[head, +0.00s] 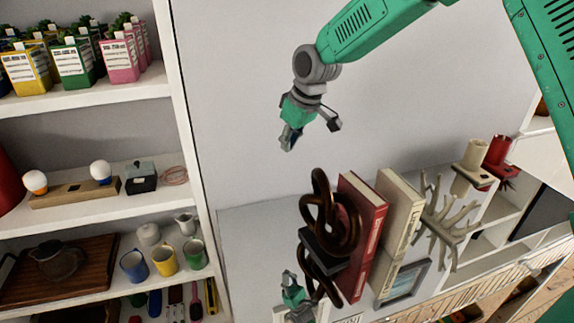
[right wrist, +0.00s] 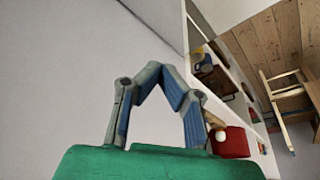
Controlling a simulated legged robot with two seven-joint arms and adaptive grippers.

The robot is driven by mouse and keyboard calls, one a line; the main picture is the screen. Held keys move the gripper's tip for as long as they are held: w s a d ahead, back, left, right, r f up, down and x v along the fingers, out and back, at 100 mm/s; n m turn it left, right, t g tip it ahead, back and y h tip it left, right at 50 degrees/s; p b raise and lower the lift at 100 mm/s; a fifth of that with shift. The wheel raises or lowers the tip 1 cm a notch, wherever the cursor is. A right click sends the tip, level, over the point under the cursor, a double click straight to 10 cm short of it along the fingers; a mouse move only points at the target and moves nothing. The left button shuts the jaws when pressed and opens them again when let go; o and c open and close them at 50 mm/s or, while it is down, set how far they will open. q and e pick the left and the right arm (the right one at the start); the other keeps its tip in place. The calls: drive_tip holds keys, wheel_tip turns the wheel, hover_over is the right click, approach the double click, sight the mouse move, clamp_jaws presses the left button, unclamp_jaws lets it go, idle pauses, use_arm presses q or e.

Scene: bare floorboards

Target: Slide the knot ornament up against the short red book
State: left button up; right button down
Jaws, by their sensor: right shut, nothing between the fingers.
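The knot ornament (head: 319,203) is a dark brown looped knot on a black base, upright on a glossy grey top. The red book (head: 365,222) stands just to its right; the knot overlaps the book's left side in the head view, and I cannot tell whether they touch. My right gripper (head: 288,143) hangs above and left of the knot, apart from it, shut and empty. In the right wrist view its fingertips (right wrist: 157,68) meet, with nothing between them. My left gripper is not in view.
A cream book (head: 396,213) stands right of the red one, then a pale branching ornament (head: 443,222). Cups (head: 475,152) stand farther right. Shelves with mugs (head: 165,261) and cartons fill the left. The glossy top left of the knot looks clear, apart from mirrored shapes.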

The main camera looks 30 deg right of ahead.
sight(301, 178)
drive_tip(key=d+x, duration=0.1)
drive_tip(key=x, duration=0.8)
drive_tip(key=shift+s+d+r+p, duration=0.15)
drive_tip(key=shift+s+p, duration=0.25)
drive_tip(key=shift+s, duration=0.7)
drive_tip(key=shift+s+d+f+p, duration=0.1)
drive_tip(key=shift+s+d+p, duration=0.2)
drive_tip(key=shift+s, duration=0.85)
drive_tip(key=shift+s+d+r+p, duration=0.1)
drive_tip(key=shift+s+p, duration=0.35)
drive_tip(key=shift+s, duration=0.65)
drive_tip(key=shift+s+d, duration=0.1)
drive_tip(key=shift+s, duration=0.05)
drive_tip(key=shift+d+r, duration=0.1)
drive_tip(key=shift+r, duration=0.15)
drive_tip(key=v, duration=1.1)
drive_tip(key=shift+s+d, duration=0.1)
